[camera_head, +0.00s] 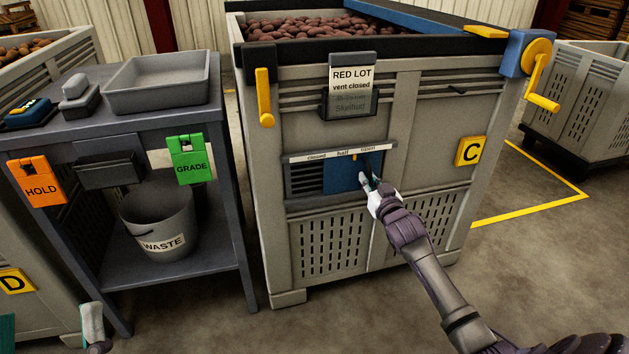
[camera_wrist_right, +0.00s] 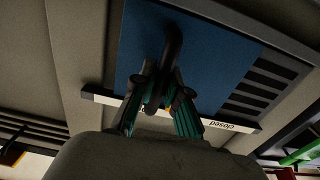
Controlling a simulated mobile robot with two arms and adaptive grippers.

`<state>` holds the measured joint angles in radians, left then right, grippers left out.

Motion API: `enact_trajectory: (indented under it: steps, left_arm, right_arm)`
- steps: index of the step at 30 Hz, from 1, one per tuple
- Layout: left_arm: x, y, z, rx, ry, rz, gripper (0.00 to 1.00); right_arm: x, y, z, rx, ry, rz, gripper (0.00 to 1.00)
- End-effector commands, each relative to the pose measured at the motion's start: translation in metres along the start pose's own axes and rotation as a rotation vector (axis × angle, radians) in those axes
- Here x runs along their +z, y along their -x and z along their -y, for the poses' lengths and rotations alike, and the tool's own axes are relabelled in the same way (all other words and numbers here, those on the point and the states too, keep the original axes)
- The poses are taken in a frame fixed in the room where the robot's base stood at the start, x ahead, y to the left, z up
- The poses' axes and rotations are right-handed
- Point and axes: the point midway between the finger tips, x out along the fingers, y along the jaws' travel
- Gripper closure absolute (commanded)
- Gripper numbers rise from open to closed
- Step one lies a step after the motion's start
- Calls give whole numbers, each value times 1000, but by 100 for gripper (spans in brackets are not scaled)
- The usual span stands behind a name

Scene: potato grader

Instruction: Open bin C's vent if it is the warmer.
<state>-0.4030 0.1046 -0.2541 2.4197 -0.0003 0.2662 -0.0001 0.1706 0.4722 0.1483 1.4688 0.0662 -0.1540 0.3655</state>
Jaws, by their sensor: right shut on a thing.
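Bin C (camera_head: 345,240) is a grey bin of red potatoes, with a yellow C label (camera_head: 470,151). Its front vent has a blue sliding shutter (camera_head: 340,173) under a white scale strip (camera_head: 320,157) marked closed, half, open. Dark slats show at the left of the opening, and a yellow pointer is near half. My right gripper (camera_head: 371,183) is at the shutter. In the wrist view it (camera_wrist_right: 163,88) is shut on the shutter's dark handle (camera_wrist_right: 173,45). A card (camera_head: 352,78) reads RED LOT, vent closed. My left gripper (camera_head: 93,322) is at the lower left, its opening unclear.
A grey workbench (camera_head: 110,135) stands left of bin C, with a tray (camera_head: 160,83), a blue-and-black device (camera_head: 28,112) and a waste bucket (camera_head: 160,220). Bin D's label (camera_head: 16,281) is at far left. A yellow crank (camera_head: 542,90) juts from bin C's right corner.

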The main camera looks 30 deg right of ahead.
Motion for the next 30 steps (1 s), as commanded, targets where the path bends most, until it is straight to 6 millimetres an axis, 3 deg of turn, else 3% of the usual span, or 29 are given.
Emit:
enact_trajectory:
  steps: [15,24,25,30]
  left_arm:
    - [13,3,1,-5,0,74,11]
    - [13,3,1,-5,-1,73,11]
    - [12,2,1,-4,-1,73,11]
    - [12,2,2,-4,-2,69,11]
  right_arm:
    - [1,0,-35,2,2,3,100]
    - [1,0,-37,1,-1,3,100]
    - [1,0,-37,1,-1,3,84]
    - [1,0,-37,1,-1,2,56]
